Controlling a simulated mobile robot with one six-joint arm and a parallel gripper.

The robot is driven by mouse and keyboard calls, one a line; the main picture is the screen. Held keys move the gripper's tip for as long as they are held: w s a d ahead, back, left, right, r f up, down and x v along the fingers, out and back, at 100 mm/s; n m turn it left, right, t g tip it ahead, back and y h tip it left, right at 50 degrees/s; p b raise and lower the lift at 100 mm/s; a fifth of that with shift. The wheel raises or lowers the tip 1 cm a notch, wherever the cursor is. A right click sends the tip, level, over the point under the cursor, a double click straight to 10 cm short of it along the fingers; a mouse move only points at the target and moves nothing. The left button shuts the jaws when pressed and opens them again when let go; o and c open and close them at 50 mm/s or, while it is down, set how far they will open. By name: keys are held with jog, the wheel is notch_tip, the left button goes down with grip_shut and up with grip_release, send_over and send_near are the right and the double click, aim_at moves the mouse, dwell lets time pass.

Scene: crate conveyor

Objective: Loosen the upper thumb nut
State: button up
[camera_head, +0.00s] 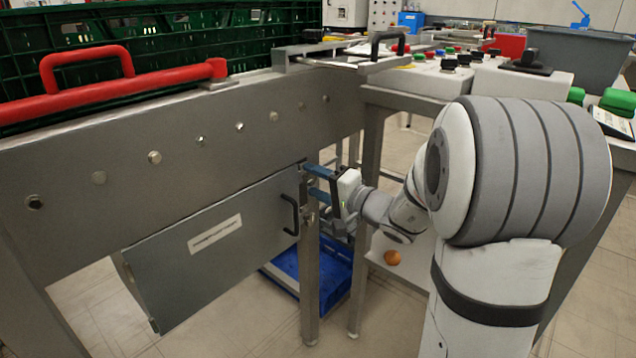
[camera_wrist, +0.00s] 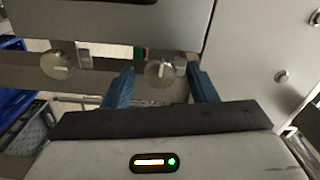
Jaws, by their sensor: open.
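Two round metal thumb nuts show in the wrist view, side by side along a metal post. The wrist view is turned on its side, with the floor crate at its left, so the right one is the upper thumb nut (camera_wrist: 160,72) and the left one the lower thumb nut (camera_wrist: 58,65). My gripper (camera_wrist: 160,70) is open, with one blue finger on each side of the upper nut. I cannot tell whether the fingers touch it. In the head view my gripper (camera_head: 312,181) is at the post beside the hatch, and its fingers partly hide the nuts.
A grey hatch door (camera_head: 215,250) with a black handle (camera_head: 291,214) hangs left of the post, under the conveyor's side plate (camera_head: 200,160). A blue crate (camera_head: 287,265) is on the floor behind the post. A small orange object (camera_head: 392,258) lies on a lower shelf to the right.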

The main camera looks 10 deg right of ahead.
jog(key=p+v, duration=0.2)
jog(key=v, duration=0.5)
jog(key=shift+s+d, duration=0.25)
jog(key=shift+s, duration=0.05)
